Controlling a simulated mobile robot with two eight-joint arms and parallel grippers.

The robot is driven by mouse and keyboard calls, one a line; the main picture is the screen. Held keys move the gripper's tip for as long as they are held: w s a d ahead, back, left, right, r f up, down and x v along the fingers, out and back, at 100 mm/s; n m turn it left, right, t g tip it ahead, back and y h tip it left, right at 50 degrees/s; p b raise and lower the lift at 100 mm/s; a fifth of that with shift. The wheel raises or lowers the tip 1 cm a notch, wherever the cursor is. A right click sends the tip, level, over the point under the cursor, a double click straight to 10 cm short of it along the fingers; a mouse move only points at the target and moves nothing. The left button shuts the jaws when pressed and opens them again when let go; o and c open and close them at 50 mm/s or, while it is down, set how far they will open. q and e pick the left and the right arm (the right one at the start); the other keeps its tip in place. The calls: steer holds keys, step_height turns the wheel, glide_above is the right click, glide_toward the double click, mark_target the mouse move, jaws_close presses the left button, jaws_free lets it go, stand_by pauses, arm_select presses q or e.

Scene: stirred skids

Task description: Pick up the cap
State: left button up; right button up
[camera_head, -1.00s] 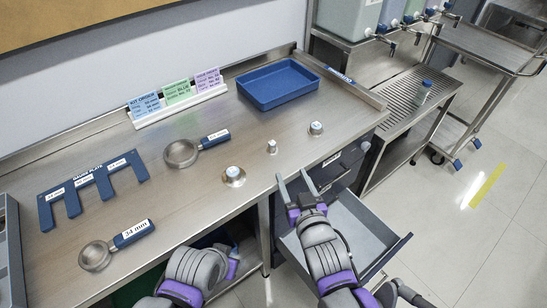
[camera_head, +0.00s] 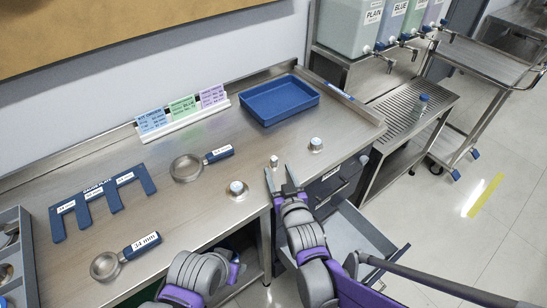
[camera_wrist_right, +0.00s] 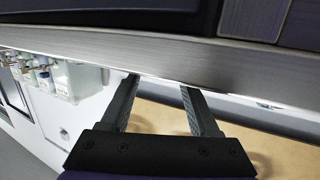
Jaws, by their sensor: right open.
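Three small pale-topped pieces stand along the front of the steel table. A small cap-like piece (camera_head: 273,161) is in the middle, one with a round metal base (camera_head: 237,187) is to its left, and another with a round base (camera_head: 316,144) is to its right. I cannot tell for sure which is the cap. My right gripper (camera_head: 279,172) is open at the table's front edge, its fingertips just short of the middle piece. In the right wrist view the spread fingers (camera_wrist_right: 160,86) have nothing between them and none of the pieces shows. My left arm is low in the head view; its fingers are not seen.
An open drawer (camera_head: 375,236) juts out below the right arm. On the table (camera_head: 206,215) are a blue tray (camera_head: 318,97), a label stand (camera_head: 182,126), a blue gauge plate (camera_head: 128,174) and two ring-ended tools (camera_head: 187,168) (camera_head: 105,265). Dispensers (camera_head: 352,28) stand at the back right.

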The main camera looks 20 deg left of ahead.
mark_target(274, 162)
steer(key=shift+x, duration=1.45)
jaws_close()
